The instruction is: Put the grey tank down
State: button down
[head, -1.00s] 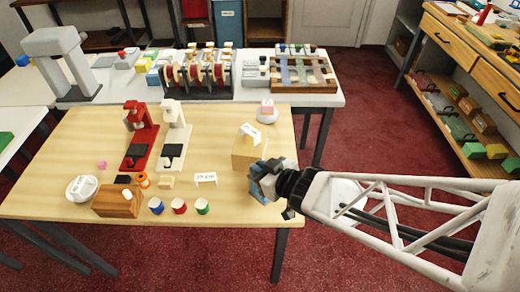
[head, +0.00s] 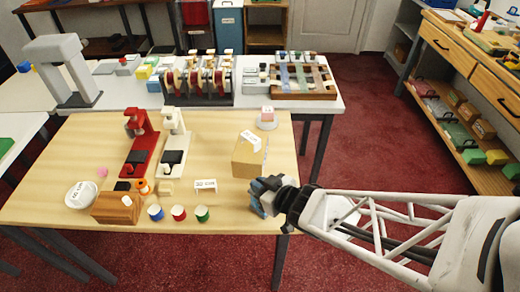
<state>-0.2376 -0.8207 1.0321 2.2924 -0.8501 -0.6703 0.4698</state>
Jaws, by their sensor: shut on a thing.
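My gripper (head: 262,197) hangs at the right front corner of the wooden table (head: 240,222), seen from behind and above. It is shut on the grey tank, which is mostly hidden; only blue-grey surfaces show at the arm's end and I cannot separate tank from fingers. Whether the tank touches the table is not clear. A tan block with a white label (head: 249,155) stands just behind the gripper, apart from it.
Red (head: 141,145) and white (head: 174,145) stands are farther back. Bare tabletop lies between the cups and my gripper.

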jog(key=c, duration=1.2)
grip_release()
jog(key=shift+r, duration=0.15)
jog(key=shift+v, duration=5.9)
jog(key=shift+s, duration=0.1)
jog(key=shift+d, duration=0.1)
